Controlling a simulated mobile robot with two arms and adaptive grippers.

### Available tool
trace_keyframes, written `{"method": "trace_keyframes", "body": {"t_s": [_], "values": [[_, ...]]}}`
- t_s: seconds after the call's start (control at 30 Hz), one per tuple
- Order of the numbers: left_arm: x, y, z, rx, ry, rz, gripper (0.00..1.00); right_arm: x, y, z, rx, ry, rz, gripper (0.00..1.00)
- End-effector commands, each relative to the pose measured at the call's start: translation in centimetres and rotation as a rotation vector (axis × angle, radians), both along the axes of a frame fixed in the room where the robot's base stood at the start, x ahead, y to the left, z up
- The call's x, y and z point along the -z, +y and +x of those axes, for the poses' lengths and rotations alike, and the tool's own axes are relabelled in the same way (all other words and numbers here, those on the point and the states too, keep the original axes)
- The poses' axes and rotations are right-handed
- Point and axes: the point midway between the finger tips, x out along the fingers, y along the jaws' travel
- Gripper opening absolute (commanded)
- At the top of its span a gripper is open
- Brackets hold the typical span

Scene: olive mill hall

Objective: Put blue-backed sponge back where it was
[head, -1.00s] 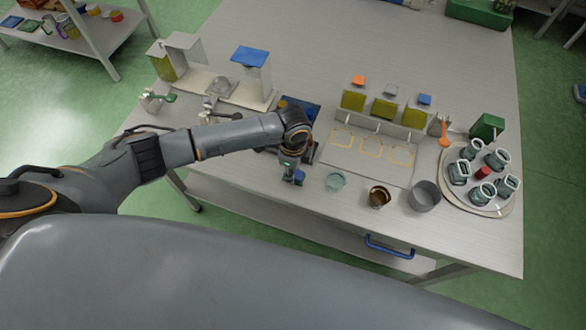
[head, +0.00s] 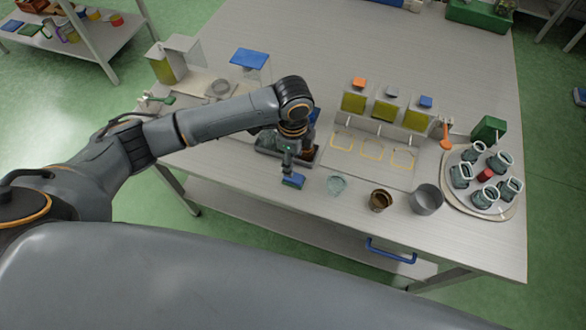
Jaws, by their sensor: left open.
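The blue-backed sponge (head: 293,181) lies blue side up near the front edge of the table, just in front of the dark tray (head: 264,151). My left gripper (head: 288,170) points down right at the sponge, with its jaws open. Its fingers are small and partly hidden, so I cannot tell whether they touch the sponge. My left forearm and wrist cover part of the dark tray and what stands behind it. My right gripper is not in the view.
Right of the sponge stand a glass bowl (head: 337,185), a brown cup (head: 380,200) and a grey pot (head: 426,199). A round tray (head: 452,187) with several mugs is at the right. A pale mat (head: 349,164) with yellow outlines lies behind the bowl.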

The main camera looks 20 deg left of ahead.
Motion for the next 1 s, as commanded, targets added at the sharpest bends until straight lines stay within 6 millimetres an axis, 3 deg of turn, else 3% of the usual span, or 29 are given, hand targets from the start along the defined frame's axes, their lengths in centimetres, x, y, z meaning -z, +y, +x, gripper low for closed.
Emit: {"method": "trace_keyframes", "body": {"t_s": [0.1,0.3,0.87,1.0], "values": [[-2.0,0.0,0.1,0.001,-0.003,-0.001,0.54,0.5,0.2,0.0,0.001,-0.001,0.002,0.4],[-3.7,0.0,0.0,0.0,0.0,0.0,0.54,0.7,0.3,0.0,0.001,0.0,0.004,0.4],[-3.8,0.0,0.0,0.0,0.0,0.0,0.54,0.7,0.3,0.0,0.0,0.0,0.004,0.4],[-3.2,-1.3,-1.1,-0.017,-0.005,-0.034,0.54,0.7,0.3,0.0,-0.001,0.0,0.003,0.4]]}}
